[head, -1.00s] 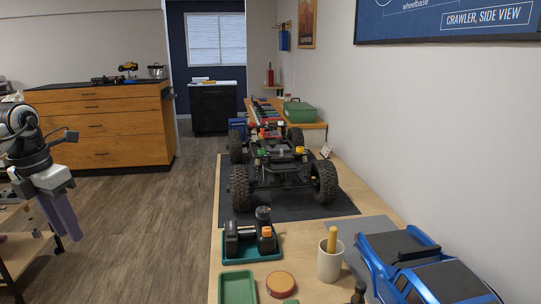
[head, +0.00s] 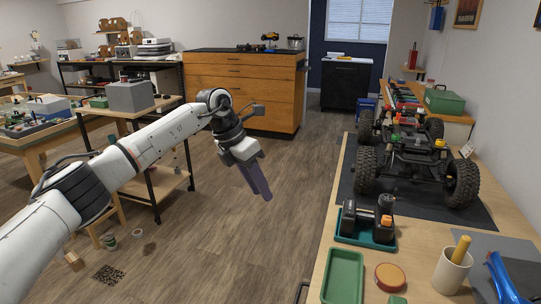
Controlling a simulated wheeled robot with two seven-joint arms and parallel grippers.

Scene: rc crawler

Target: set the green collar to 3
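The crawler chassis (head: 408,150) stands on its wheels on a dark mat on the bench at the right. A small green part (head: 395,138), likely the green collar, shows near its front left. A yellow part (head: 440,143) shows at the front right. Any numbers or marks on the green part are too small to read. My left gripper (head: 264,192) hangs over the open floor, well left of the chassis and apart from everything. Its purple fingers point down and overlap from this angle, so their gap is unclear. My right gripper is out of view.
A teal tray with black tools (head: 366,222), a green tray (head: 343,278), a round orange-lidded tin (head: 390,275) and a cup with a yellow handle (head: 452,268) stand on the near bench. A blue body shell (head: 503,279) lies at right. A cart (head: 157,182) stands left.

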